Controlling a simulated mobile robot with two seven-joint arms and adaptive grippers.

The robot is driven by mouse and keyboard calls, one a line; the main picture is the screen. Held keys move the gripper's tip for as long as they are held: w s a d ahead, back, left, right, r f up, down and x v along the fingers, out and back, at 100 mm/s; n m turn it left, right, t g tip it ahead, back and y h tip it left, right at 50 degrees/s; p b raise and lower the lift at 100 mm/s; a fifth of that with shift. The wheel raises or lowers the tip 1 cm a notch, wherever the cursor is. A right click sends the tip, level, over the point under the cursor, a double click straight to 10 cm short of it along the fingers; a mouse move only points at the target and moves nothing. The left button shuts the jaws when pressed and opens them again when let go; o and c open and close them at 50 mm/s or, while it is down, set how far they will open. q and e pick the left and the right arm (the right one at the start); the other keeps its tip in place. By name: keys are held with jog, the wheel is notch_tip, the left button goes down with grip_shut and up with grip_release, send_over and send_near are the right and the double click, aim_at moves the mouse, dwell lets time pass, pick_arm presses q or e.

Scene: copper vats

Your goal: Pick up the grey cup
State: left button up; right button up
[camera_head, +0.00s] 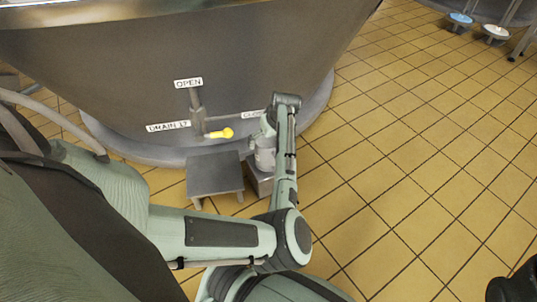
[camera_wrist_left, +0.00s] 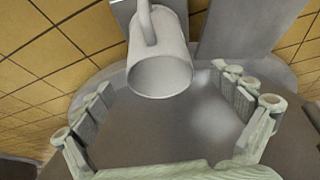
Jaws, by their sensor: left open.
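The grey cup (camera_wrist_left: 160,72) shows in the left wrist view at top centre, its open mouth facing the camera and its handle at the upper left. In the head view the cup (camera_head: 264,158) is partly hidden by my left arm, over a small grey stand. My left gripper (camera_wrist_left: 166,108) is open, its fingers spread to the left and right below the cup in the picture, and nothing is held. In the head view the left gripper (camera_head: 268,128) is close to the cup, mostly hidden by the wrist. I cannot tell whether they touch. My right gripper is not in view.
A low grey stool (camera_head: 214,172) stands left of the small stand (camera_head: 258,181). The yellow tiled floor (camera_head: 410,150) is largely clear on the right.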

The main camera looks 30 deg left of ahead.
aim_at(268, 143)
pick_arm(q)
jog(key=b+x, duration=0.1)
jog(key=x, duration=0.2)
jog(key=shift+w+f, duration=0.1)
jog(key=shift+f, duration=0.15)
jog(key=c, duration=1.7)
